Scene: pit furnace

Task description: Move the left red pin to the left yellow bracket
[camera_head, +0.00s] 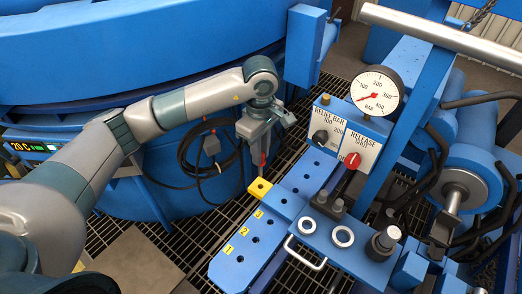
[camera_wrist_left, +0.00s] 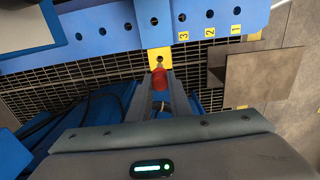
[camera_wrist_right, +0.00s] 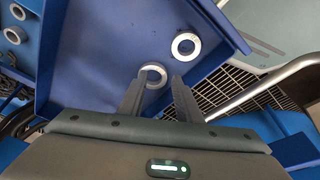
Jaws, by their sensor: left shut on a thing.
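My left gripper (camera_head: 263,150) is shut on the red pin (camera_head: 263,160), which points down just above the left yellow bracket (camera_head: 260,187). In the left wrist view the pin's red end (camera_wrist_left: 159,79) sits between the fingertips, and the yellow bracket (camera_wrist_left: 160,57) with its dark hole lies just beyond it. The pin looks apart from the bracket.
A blue plate (camera_head: 238,262) with several holes and yellow number tags runs beside the bracket. A gauge (camera_head: 377,91) and a red-knobbed release panel (camera_head: 360,146) stand to the right. Black cables (camera_head: 205,150) hang behind the left gripper. Grating covers the floor.

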